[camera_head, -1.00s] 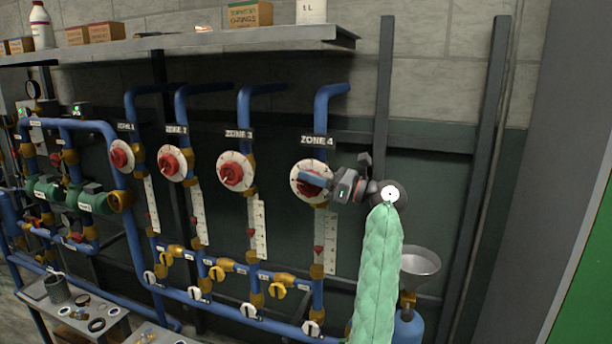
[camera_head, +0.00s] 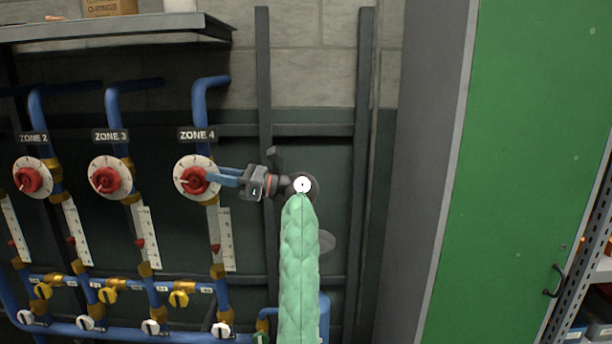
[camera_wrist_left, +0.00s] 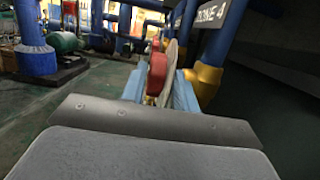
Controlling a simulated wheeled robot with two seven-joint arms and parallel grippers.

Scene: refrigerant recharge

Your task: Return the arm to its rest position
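My left gripper (camera_head: 213,177) points left at the ZONE 4 dial in the head view, with its blue fingertips at the dial's right edge. The ZONE 4 dial (camera_head: 185,190) is a white disc with a red knob (camera_head: 192,180). In the left wrist view, the red knob (camera_wrist_left: 157,74) shows beyond and between the blue fingers (camera_wrist_left: 159,92); any contact is hard to tell. My green-sleeved left arm rises from the bottom centre of the head view. My right gripper is not in view.
The ZONE 3 dial (camera_head: 99,186) and ZONE 2 dial (camera_head: 22,183) sit to the left on blue pipes. A shelf (camera_head: 120,27) juts out above. Dark upright posts (camera_head: 361,120) stand behind my arm. A green cabinet door (camera_head: 515,160) is at the right.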

